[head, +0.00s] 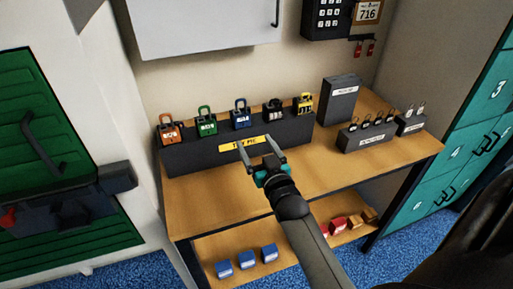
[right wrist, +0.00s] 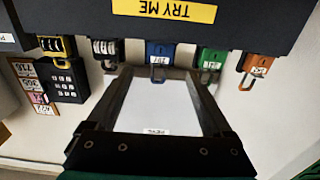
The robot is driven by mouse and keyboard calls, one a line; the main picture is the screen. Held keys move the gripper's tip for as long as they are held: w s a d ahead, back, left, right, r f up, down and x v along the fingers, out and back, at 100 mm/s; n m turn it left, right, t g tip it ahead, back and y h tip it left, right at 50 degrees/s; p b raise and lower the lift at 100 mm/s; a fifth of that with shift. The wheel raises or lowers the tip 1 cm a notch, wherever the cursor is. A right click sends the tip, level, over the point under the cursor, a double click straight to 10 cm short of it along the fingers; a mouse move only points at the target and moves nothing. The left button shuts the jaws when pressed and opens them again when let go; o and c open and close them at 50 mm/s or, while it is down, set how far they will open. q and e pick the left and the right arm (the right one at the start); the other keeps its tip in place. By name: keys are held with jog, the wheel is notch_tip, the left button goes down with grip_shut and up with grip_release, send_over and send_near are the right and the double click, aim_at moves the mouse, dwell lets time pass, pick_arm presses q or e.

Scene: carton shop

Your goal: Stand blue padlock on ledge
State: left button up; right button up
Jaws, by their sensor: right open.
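The blue padlock (head: 241,120) stands upright, shackle up, on the dark grey ledge (head: 190,160) with the yellow "TRY ME" label, between the green and black padlocks. My right gripper (head: 258,144) is open and empty in front of the ledge, below the padlock in the head view. In the upside-down right wrist view, the blue padlock (right wrist: 160,52) shows in line with the gap between the open fingers (right wrist: 160,75), apart from them. My left gripper is not in view.
Orange (head: 170,131), green (head: 206,123), black (head: 273,113) and yellow (head: 304,105) padlocks share the ledge. A tall grey box (head: 341,100) and a low rack of small locks (head: 366,138) stand right. The wooden bench (head: 335,175) is clear in front.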

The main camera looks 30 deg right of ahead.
aim_at(243, 120)
jog(key=b+x, duration=0.3)
jog(key=x, duration=0.4)
jog(key=shift+w+b, duration=0.3)
jog(key=shift+b, duration=0.1)
jog(key=shift+b+x, duration=0.35)
jog(key=shift+x, duration=0.6)
jog(key=shift+p, duration=0.3)
jog(key=c, duration=1.2)
jog(key=shift+o, duration=0.2)
jog(key=shift+r+p, duration=0.3)
jog(key=shift+p, duration=0.05)
jog(key=shift+s+p, duration=0.1)
jog(key=shift+p, duration=0.3)
